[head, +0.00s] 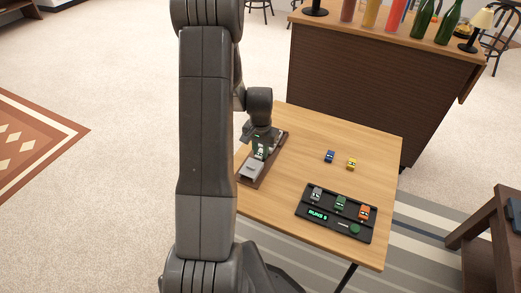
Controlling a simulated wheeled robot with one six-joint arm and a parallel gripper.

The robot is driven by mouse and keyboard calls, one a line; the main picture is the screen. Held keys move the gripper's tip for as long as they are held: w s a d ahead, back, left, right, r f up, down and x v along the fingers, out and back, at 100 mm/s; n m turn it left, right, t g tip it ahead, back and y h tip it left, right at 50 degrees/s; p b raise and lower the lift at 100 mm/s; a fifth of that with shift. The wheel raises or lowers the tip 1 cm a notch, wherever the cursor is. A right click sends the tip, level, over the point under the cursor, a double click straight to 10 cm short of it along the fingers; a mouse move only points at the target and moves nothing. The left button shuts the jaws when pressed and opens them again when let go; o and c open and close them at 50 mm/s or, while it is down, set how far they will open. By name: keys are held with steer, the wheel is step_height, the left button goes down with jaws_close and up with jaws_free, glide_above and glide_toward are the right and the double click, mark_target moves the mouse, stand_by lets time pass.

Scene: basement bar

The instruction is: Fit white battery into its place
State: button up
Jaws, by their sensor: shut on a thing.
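My gripper (261,144) points down over a brown tray (279,146) at the left side of the wooden table. It is shut on a small whitish piece (261,152), which appears to be the white battery; the fingers hide part of it. A light grey block (251,170) sits in the near part of the tray, close to the gripper. At this size I cannot tell whether the held piece touches the tray or hangs just above it.
A black panel (314,211) with a lit green display holds a grey, a green and an orange piece. A small blue piece (329,156) and a yellow one (351,164) lie on the wooden table (310,138). A bar counter (380,90) with bottles stands behind.

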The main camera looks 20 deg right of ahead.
steer(key=shift+f, duration=0.2)
stand_by(0.5)
steer(key=o, duration=1.1)
steer(key=shift+c, duration=0.2)
step_height(320, 180, up, 14)
steer(key=p, duration=0.2)
steer(key=shift+p, duration=0.35)
steer(key=shift+f, duration=0.2)
step_height(320, 180, down, 14)
steer(key=b, duration=0.3)
steer(key=shift+r, duration=0.4)
